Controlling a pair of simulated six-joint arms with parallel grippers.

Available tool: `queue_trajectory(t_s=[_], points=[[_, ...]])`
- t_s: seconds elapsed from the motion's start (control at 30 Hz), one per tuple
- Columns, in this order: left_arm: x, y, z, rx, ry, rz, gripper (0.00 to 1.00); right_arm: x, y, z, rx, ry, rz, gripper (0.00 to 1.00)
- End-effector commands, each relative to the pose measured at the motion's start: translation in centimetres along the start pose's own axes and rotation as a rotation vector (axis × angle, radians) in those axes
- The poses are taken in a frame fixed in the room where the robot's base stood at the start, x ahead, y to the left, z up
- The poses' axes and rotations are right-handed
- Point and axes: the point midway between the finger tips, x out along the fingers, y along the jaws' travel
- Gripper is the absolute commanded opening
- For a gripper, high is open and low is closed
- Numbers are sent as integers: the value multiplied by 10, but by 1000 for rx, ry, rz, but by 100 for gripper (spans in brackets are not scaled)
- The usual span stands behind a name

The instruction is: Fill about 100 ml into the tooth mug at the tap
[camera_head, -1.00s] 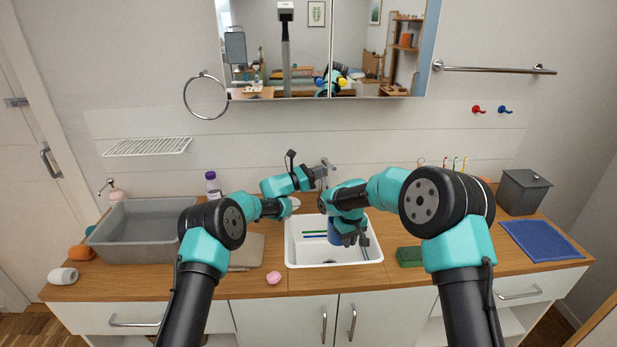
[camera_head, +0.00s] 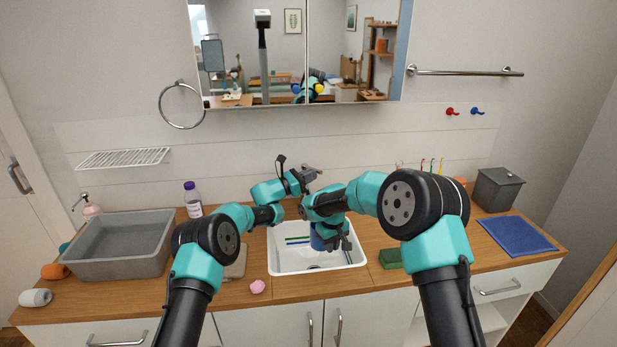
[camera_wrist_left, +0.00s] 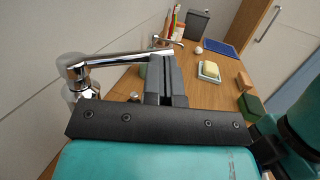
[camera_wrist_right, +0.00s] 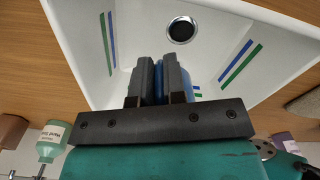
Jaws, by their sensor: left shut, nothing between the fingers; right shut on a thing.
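The blue tooth mug (camera_head: 318,238) is in the white sink (camera_head: 275,262), mostly hidden behind my right gripper (camera_head: 343,241). In the right wrist view my right gripper (camera_wrist_right: 159,68) is shut on the mug (camera_wrist_right: 190,82), whose blue side shows by the fingers. The chrome tap (camera_wrist_left: 76,72) shows in the left wrist view, its long arm reaching right to my fingertips. My left gripper (camera_wrist_left: 167,66) is shut and empty beside the end of that arm; I cannot tell whether they touch. In the head view my left gripper (camera_head: 310,174) is above the sink's back edge. No water stream is discernible.
The drain (camera_wrist_right: 181,30) is in the sink floor, with green and blue stripes on the sink walls. A grey basin (camera_head: 120,262) and purple-capped bottle (camera_head: 192,200) stand left. A green block (camera_head: 390,259), blue cloth (camera_head: 517,236) and grey bin (camera_head: 497,190) are right.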

Motion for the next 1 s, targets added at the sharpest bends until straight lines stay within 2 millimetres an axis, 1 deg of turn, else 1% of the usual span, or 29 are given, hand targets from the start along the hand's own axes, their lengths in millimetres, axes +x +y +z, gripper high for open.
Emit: queue_trajectory(t_s=[0.27,0.47,0.77,1.0], points=[[-5,-1,0,-2,0,0,0,0,0,0,0,1,0,0],[-22,-6,1,-2,0,1,0,0,0,0,0,1,0,0],[-62,-17,0,-2,1,2,0,0,0,0,0,1,0,0],[-101,-28,0,-2,1,2,0,0,0,0,0,1,0,0]])
